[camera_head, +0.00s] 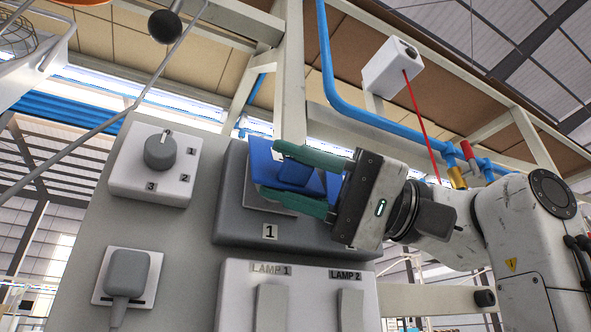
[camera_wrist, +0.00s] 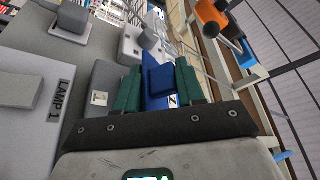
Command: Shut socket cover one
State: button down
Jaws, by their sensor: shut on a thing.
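The blue socket cover (camera_head: 261,158) is on a dark grey housing (camera_head: 229,215) labelled 1, on the grey panel. A lighter grey plate shows below the cover. My gripper (camera_head: 274,169) comes in from the right, its green fingers shut on a raised blue part of the cover. In the wrist view the blue cover (camera_wrist: 160,82) lies between the two green fingers of my gripper (camera_wrist: 158,68). The fingers and palm hide part of it, and I cannot tell how far it stands from the housing. A second label shows beside the right finger.
A rotary knob (camera_head: 160,151) marked 1, 2, 3 is at upper left. A grey plug-like piece (camera_head: 127,273) is at lower left. The LAMP 1 (camera_head: 271,302) and LAMP 2 (camera_head: 351,305) switches are below. A blue pipe (camera_head: 326,70) and a white box (camera_head: 390,67) with a red line are above.

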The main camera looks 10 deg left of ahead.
jog(key=shift+w+a+f, duration=0.1)
jog(key=shift+w, duration=0.05)
jog(key=c, duration=0.9)
grip_release()
jog(key=b+v, duration=0.1)
jog(key=v, duration=0.9)
jog(key=shift+d+b, duration=0.3)
jog(key=shift+d, duration=0.15)
